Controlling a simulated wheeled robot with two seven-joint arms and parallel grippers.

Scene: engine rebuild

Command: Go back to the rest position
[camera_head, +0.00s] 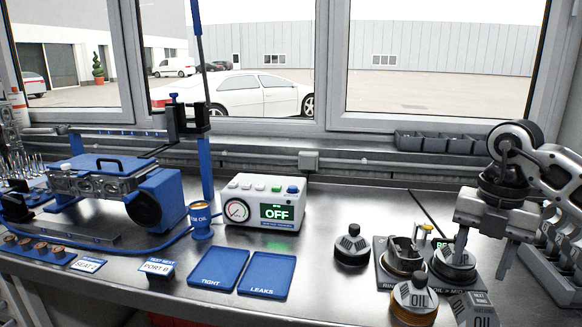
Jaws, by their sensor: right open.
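My right gripper (482,258) is at the right of the head view, its arm coming in from the right edge. Its two grey fingers point down and stand apart, with nothing seen between them. The left finger is close to a dark round lidded pot (454,265) on a grey station; I cannot tell whether they touch. My left gripper is not in view.
Oil containers (413,300) and a black-capped pot (352,246) stand near the right gripper. Blue TIGHT (218,268) and LEAKS (267,276) trays lie mid-bench. A tester (264,203) reads OFF. A blue fixture (160,200) stands left. Bare bench shows right of the trays.

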